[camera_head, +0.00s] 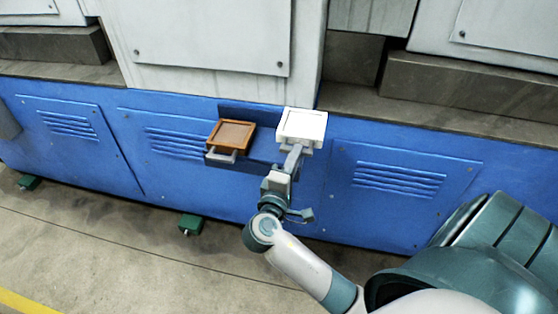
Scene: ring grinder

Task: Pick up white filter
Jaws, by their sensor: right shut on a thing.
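The white filter (302,125) is a square white frame at the front of the blue machine. My right gripper (294,158) reaches up to its near edge from below and is shut on it; the handle there is mostly hidden by the gripper. An orange-brown filter (232,136) with a grey handle sits just to the left of the white one, apart from my gripper. My left gripper is not in view.
The blue machine base (400,185) with vented panels runs across the view. Grey housings (205,30) stand above it. Green feet (190,224) stick out at floor level. The grey floor (110,265) in front is clear.

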